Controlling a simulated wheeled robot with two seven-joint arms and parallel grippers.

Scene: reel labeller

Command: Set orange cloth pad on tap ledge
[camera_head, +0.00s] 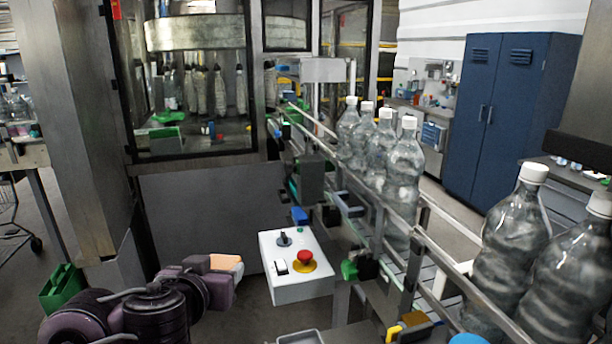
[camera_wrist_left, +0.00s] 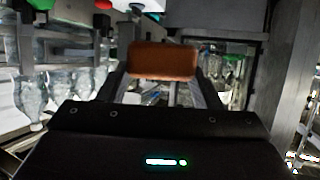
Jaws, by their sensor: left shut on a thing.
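An orange cloth pad (camera_head: 227,263) is held at the tip of my left gripper (camera_head: 222,274), low in the left half of the head view. In the left wrist view the pad (camera_wrist_left: 163,61) lies crosswise between the two fingers of the left gripper (camera_wrist_left: 163,78), which are shut on it. The pad is in the air, left of the white control box and in front of the grey machine panel. I cannot make out the tap ledge for certain in either view. My right gripper is not in view.
The white control box (camera_head: 296,268) with a red button stands right of the pad. A conveyor with several clear bottles (camera_head: 405,165) runs along the right. A green crate (camera_head: 63,289) is at the left. A glazed machine (camera_head: 190,80) and blue cabinet (camera_head: 510,110) stand behind.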

